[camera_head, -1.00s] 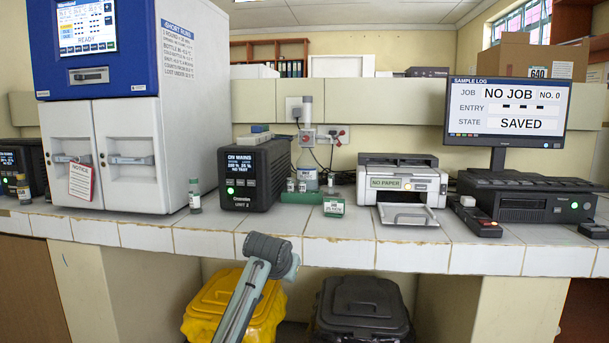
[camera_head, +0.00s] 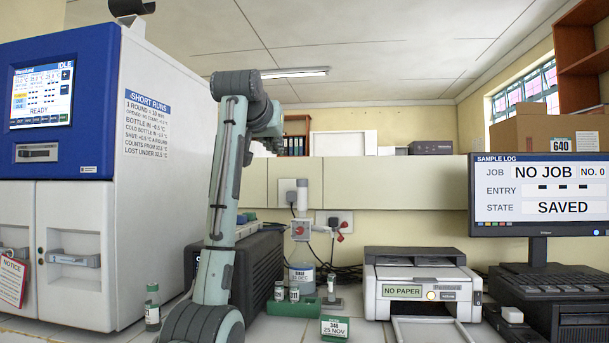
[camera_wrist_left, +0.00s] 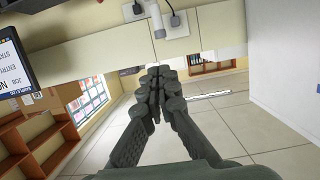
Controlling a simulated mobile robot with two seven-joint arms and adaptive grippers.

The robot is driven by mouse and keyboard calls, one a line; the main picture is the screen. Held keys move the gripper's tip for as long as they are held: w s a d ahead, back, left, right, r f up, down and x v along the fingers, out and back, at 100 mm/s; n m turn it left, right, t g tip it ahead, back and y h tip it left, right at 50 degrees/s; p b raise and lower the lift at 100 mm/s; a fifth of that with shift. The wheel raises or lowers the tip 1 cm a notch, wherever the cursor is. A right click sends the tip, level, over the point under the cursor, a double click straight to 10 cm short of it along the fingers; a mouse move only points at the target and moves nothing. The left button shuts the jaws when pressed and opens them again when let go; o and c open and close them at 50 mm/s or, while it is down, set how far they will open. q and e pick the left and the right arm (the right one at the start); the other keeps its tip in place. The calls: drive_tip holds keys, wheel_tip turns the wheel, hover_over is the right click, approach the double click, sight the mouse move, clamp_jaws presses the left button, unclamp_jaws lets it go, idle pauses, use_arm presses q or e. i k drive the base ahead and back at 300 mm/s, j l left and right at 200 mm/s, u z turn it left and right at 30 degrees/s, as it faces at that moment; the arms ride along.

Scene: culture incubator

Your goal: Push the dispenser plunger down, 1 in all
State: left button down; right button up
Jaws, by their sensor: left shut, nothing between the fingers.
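The dispenser is a bottle (camera_head: 302,274) with a label, standing on the bench behind small vials. Its plunger appears as an upright white cylinder (camera_head: 303,196) above the red and grey pump head (camera_head: 301,231). My left arm rises in front of the black unit and bends over at the top. My left gripper (camera_head: 277,146) is small and partly hidden, above and left of the plunger in the picture. In the left wrist view the gripper (camera_wrist_left: 158,76) is shut and empty, and the white plunger (camera_wrist_left: 155,20) shows past its tips, with a visible gap. My right gripper is not in view.
The blue and white incubator (camera_head: 140,190) stands on the left. Vials in a green rack (camera_head: 293,305) and a green labelled box (camera_head: 335,328) sit before the dispenser. A printer (camera_head: 418,285) and monitor (camera_head: 540,195) are to the right. Wall sockets (camera_head: 341,221) with cables are behind.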

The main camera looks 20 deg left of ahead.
sight(302, 185)
drive_tip(key=i+j, duration=0.2)
drive_tip(key=i, duration=0.2)
drive_tip(key=i+j, duration=0.15)
drive_tip(key=i, duration=0.25)
drive_tip(key=i+j, duration=0.2)
drive_tip(key=i, duration=0.2)
